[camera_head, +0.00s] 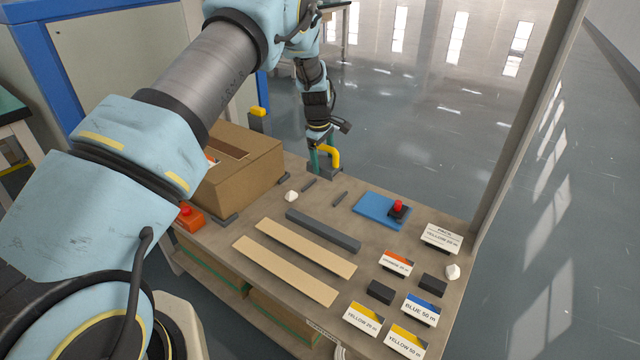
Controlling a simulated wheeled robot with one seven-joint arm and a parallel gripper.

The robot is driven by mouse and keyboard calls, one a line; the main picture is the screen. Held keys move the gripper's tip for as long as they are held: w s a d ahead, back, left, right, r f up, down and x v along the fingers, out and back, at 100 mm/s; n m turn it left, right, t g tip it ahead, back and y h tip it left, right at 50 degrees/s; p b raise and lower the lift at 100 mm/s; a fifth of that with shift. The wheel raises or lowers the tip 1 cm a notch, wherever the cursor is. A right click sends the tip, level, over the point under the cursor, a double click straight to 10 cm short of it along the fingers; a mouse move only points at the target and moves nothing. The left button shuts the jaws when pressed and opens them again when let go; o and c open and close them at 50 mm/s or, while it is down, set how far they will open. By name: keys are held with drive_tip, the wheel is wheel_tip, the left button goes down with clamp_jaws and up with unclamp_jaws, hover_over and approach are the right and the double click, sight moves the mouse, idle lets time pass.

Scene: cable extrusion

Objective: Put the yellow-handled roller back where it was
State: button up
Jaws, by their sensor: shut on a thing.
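My arm reaches over the cardboard box to the far edge of the table. My gripper (318,158) is there, pointing down, shut on the yellow-handled roller (333,154). The roller's bent yellow handle shows beside the teal fingers, at the right. Its lower part is small and partly hidden, and a grey block shows at its foot. I cannot tell whether the roller touches the table. A second yellow-topped dark piece (258,112) stands behind the box.
The cardboard box (235,180) stands left of the gripper. Two tan strips (285,268) and a dark grey bar (322,230) lie mid-table. A blue pad (372,208) holds a red-topped dark piece (398,208). Several label cards (421,309) and dark blocks (381,291) fill the near right.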

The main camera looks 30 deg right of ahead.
sight(321, 164)
wheel_tip(321, 164, down, 8)
idle(0.5)
drive_tip(key=shift+a+f, duration=0.1)
drive_tip(key=shift+f, duration=0.6)
clamp_jaws()
drive_tip(key=o, duration=1.1)
unclamp_jaws()
drive_tip(key=shift+f+b, duration=0.15)
drive_tip(key=shift+b, duration=0.15)
drive_tip(key=shift+o, duration=0.2)
drive_tip(key=shift+r+p, duration=0.45)
drive_tip(key=shift+r, duration=0.2)
drive_tip(key=r, duration=0.3)
drive_tip(key=a+r, duration=0.1)
drive_tip(key=r, duration=0.3)
drive_tip(key=s+r, duration=0.1)
drive_tip(key=r, duration=0.3)
drive_tip(key=shift+a+r, duration=0.25)
drive_tip(key=shift+a, duration=0.1)
drive_tip(key=shift+r, duration=0.35)
